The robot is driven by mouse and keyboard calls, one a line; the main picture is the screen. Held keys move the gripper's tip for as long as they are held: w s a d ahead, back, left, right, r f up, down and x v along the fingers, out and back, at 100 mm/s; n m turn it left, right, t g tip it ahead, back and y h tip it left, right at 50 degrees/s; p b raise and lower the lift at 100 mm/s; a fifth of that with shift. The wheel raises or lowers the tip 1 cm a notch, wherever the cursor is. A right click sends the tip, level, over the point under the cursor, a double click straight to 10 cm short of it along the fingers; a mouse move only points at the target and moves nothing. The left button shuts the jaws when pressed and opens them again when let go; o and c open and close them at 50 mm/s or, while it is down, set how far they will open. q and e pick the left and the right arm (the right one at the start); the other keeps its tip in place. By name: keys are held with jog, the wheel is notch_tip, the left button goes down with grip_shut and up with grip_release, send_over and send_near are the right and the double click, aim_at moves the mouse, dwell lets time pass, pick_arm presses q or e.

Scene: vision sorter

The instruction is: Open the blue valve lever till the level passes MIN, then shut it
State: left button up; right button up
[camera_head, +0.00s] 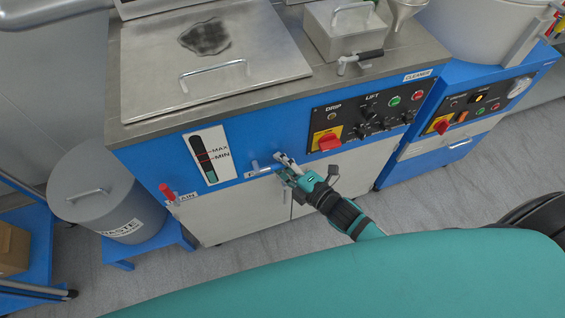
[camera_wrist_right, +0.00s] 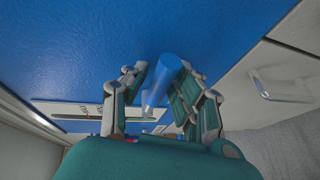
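The blue valve lever (camera_wrist_right: 163,78) shows in the right wrist view as a short blue bar between the fingers of my right gripper (camera_wrist_right: 165,92). The fingers are apart on either side of it, and I see no clear grip. In the head view my right gripper (camera_head: 283,167) is at the blue front panel, beside a small metal valve fitting (camera_head: 256,169); the lever is mostly hidden there. The level gauge (camera_head: 208,154) is to the left, with MAX and MIN marks. Its teal column (camera_head: 212,176) ends below MIN. My left gripper is not in view.
A red drain lever (camera_head: 167,191) sticks out at the panel's left. A control panel (camera_head: 365,115) with knobs and buttons is at the right. A lidded waste bin (camera_head: 97,190) stands on a blue stand at left. Grey cabinet doors (camera_head: 240,212) lie below the valve.

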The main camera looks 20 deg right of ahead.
grip_shut()
dwell(0.3)
jog(key=shift+r, duration=0.1)
jog(key=shift+r+p, duration=0.1)
jog(key=shift+p, duration=0.3)
